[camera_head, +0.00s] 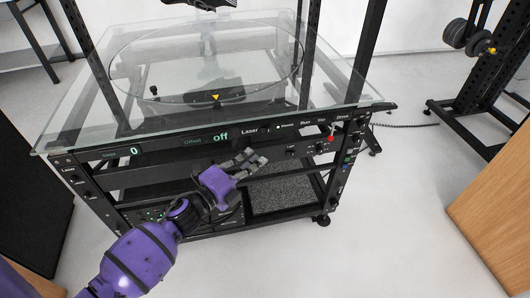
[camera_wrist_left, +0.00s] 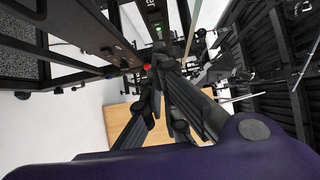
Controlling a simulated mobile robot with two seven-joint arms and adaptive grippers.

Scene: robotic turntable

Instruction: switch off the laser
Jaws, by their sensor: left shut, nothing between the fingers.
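The front control panel (camera_head: 165,146) of the turntable carries a "Laser" label with a small dark knob (camera_head: 265,129) just right of it. A small green light (camera_head: 278,127) is lit beside the knob. The display (camera_head: 220,136) reads "off" next to the word Offset. My left gripper (camera_head: 256,157) is shut and empty in front of the cart, a little below the Laser knob, apart from it in the picture. My right gripper is not in view.
A red button (camera_head: 331,138) sits farther right on the panel; it also shows close to the fingertips in the left wrist view (camera_wrist_left: 147,67). A glass top (camera_head: 75,125) overhangs the panel. Dark uprights rise from the cart. Wooden furniture (camera_head: 495,205) stands at the right.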

